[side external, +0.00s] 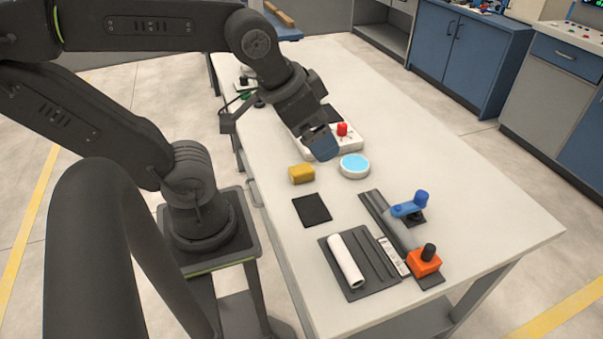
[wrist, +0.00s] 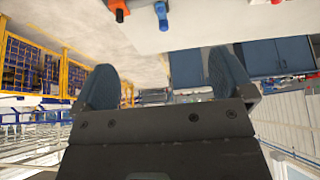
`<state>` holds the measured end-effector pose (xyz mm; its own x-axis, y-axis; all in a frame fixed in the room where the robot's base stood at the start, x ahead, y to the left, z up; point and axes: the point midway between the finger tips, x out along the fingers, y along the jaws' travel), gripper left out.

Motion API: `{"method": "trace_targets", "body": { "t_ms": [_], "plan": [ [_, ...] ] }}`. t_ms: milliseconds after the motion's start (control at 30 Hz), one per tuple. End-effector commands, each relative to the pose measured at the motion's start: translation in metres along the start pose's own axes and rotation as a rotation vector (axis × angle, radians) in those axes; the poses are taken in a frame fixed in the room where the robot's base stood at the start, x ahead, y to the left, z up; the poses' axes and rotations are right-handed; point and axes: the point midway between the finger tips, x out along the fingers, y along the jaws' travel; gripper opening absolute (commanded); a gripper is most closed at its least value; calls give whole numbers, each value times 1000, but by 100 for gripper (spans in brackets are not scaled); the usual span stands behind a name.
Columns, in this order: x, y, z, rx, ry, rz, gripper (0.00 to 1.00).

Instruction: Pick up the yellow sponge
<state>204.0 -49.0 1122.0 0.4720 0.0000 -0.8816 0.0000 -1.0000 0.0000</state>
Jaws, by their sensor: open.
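The yellow sponge (side external: 301,174) is a small block lying on the white table, left of a round white dish with a light blue top (side external: 354,166). My gripper (side external: 322,150) is above the table, behind and a little to the right of the sponge in the side view, and apart from it. In the wrist view the two blue-grey fingers of my gripper (wrist: 160,88) stand wide apart with nothing between them. The sponge does not show in the wrist view.
A white box with a red knob (side external: 342,130) stands behind my gripper. A black square (side external: 312,209) lies in front of the sponge. A white pipe (side external: 346,260) rests on a dark mat. A blue clamp (side external: 410,206) and an orange block (side external: 424,262) stand at right. The table's right side is clear.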

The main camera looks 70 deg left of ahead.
Motion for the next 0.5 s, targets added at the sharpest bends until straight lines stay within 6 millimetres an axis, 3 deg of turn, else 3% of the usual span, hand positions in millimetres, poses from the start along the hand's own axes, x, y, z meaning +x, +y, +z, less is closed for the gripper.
{"method": "trace_targets", "body": {
  "t_ms": [267, 500],
  "plan": [
    [12, -11, -5, 92, -37, -40, 99],
    [73, -70, -17, 618, -268, -155, 99]
  ]
}}
